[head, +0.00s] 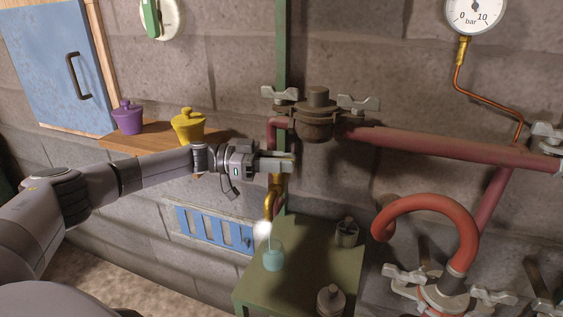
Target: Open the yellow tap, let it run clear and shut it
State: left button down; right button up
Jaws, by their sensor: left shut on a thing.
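The yellow tap (272,201) hangs from the red pipe beside the green upright. My left gripper (287,161) reaches in from the left and is shut at the top of the tap, where its fingers hide the part they hold, so the handle's position cannot be told. A whitish, cloudy patch (263,229) shows below the spout, above a teal cup (273,259) on the green table. Whether it is liquid or vapour is unclear. My right gripper is not in view.
The green table (290,278) also bears two small dark capped items (346,232). A purple pot (128,117) and a yellow pot (188,127) stand on a wooden shelf behind my left arm. Red pipes with wing clamps (358,103) crowd the right side.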

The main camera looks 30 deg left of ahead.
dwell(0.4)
pick_arm(q)
jog(key=c, duration=1.1)
grip_release()
jog(key=shift+n+t+y, duration=0.3)
jog(key=shift+n+t, duration=0.1)
jog(key=shift+t, duration=0.1)
